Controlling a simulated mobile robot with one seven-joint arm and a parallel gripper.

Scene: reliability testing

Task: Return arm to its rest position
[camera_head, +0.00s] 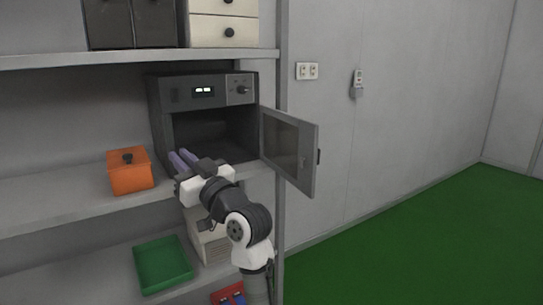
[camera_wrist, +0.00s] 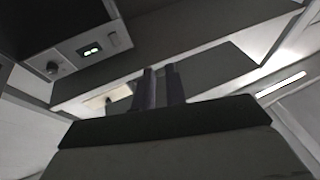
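My gripper (camera_head: 180,157) is in front of the middle shelf, at the lower front left of a dark oven with its door open. Its two purple-grey fingers point toward the shelf, with a narrow empty gap between them. In the wrist view the gripper (camera_wrist: 160,70) also shows both fingers apart with nothing between them. My arm reaches up from the lower right to this spot. It hides part of the shelf edge.
The oven (camera_head: 203,89) has its door (camera_head: 290,150) swung out to the right, close to my arm. An orange lidded box (camera_head: 130,173) stands left of my gripper. A green tray (camera_head: 162,265) lies on the lower shelf. Green floor at right is clear.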

